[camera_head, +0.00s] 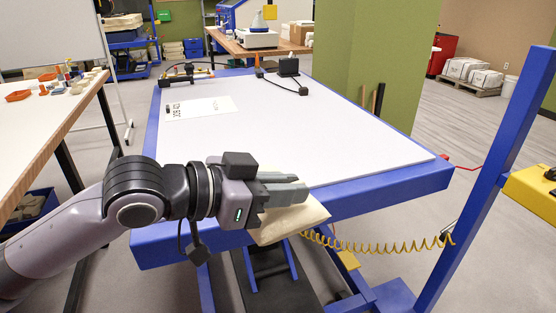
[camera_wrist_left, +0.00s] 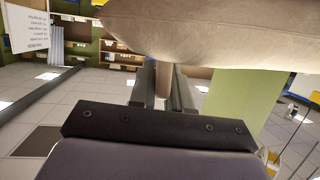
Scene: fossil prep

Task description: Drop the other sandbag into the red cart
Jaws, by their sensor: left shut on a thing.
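My left gripper (camera_head: 290,188) reaches in from the left over the near edge of the blue-framed table. It is shut on a beige sandbag (camera_head: 293,222), which hangs below and beside the fingers at the table's front edge. In the left wrist view the sandbag (camera_wrist_left: 215,32) fills the top, with part of it pinched between the two grey fingers (camera_wrist_left: 165,88). A red cart-like body (camera_head: 441,54) stands far off at the right, partly hidden by the green pillar; I cannot tell whether it is the red cart. My right gripper is not in view.
The white-topped table (camera_head: 330,140) is mostly clear, with a printed sheet (camera_head: 200,108) and a black box (camera_head: 289,67) on it. A blue post (camera_head: 495,150) and coiled yellow hose (camera_head: 385,247) are at right. White sacks lie on a pallet (camera_head: 470,87) behind.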

